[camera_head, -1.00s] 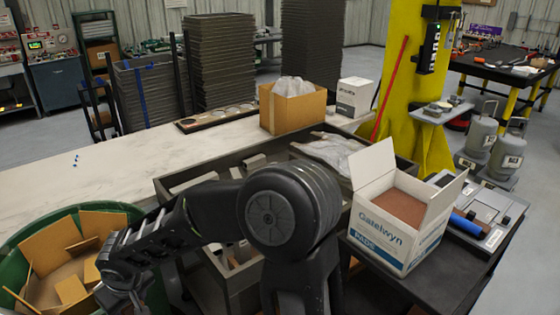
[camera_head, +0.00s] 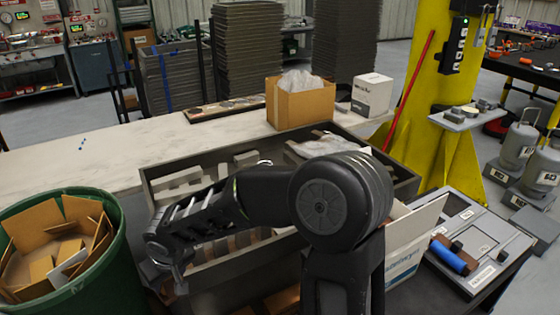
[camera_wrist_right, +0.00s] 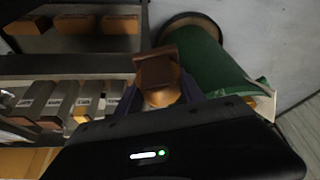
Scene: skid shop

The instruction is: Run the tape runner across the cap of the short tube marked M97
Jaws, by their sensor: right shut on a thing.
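My right gripper (camera_wrist_right: 160,98) is shut on a brown and tan block-like thing (camera_wrist_right: 158,72), held between its two dark fingers in the wrist view. I cannot tell whether this is the tape runner. In the head view, my right arm reaches left and its black wrist hangs between the green bin and the grey tray; the fingertips do not show clearly. Several grey pieces with small white labels (camera_wrist_right: 70,102) stand in a row at the left of the wrist view. Their markings are too small to read, so I cannot pick out M97. My left gripper is not in view.
A green bin (camera_head: 112,262) holding cardboard scraps stands at the left. A grey divided tray (camera_head: 150,195) lies behind my arm. A white carton (camera_head: 408,258) is partly hidden by my arm.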

